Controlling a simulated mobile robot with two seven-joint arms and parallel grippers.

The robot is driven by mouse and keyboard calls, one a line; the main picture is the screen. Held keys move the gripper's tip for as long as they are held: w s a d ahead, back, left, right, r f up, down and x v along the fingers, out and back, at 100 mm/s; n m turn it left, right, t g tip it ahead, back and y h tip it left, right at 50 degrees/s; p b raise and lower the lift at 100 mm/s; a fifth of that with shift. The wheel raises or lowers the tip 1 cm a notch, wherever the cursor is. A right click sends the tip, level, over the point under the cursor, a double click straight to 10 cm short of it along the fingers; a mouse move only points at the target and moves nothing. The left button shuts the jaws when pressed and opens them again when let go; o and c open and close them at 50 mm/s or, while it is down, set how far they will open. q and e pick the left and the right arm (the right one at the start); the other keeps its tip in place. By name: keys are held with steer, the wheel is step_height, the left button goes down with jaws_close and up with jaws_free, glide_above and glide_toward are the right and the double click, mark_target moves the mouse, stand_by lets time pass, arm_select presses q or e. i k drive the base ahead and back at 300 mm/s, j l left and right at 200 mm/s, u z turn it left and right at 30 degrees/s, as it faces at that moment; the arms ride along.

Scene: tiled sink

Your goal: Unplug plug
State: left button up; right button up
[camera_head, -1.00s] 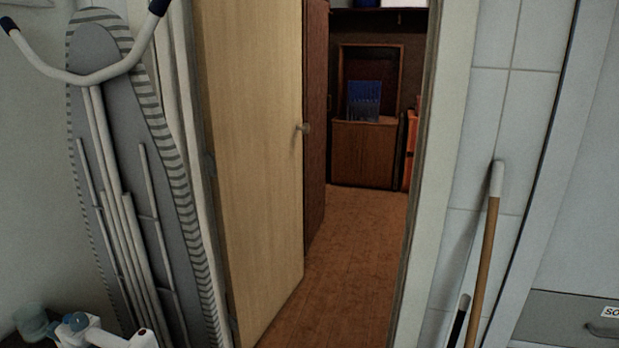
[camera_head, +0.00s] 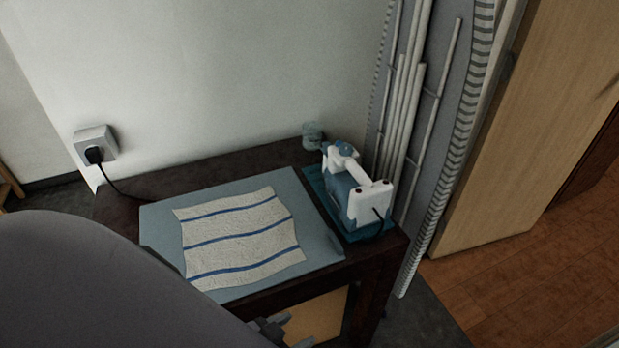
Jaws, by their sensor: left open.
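A black plug (camera_head: 94,155) sits in a white wall socket (camera_head: 97,139) on the left wall. A grey part of my left arm fills the lower left. My left gripper (camera_head: 279,330) shows small and dark at the bottom edge, in front of the table and well away from the plug. It is open, and I see nothing in it. My right gripper is not in view.
A dark table (camera_head: 165,182) stands against the wall, with a blue-grey board (camera_head: 315,230), a striped cloth (camera_head: 240,238) and a white-and-blue iron (camera_head: 352,190) on it. An ironing board (camera_head: 455,150) leans beside an open door (camera_head: 540,130). Floor is free at right.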

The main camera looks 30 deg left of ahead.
mark_target(94, 156)
steer(key=l+u, duration=0.15)
steer(key=u, duration=0.3)
steer(key=k+l+u, duration=0.1)
steer(key=u, duration=1.75)
steer(key=j+z, duration=0.1)
steer(key=j, duration=1.45)
steer(key=i+j, duration=0.2)
steer(key=j, duration=0.2)
steer(key=i+j, duration=0.15)
steer(key=j, duration=0.2)
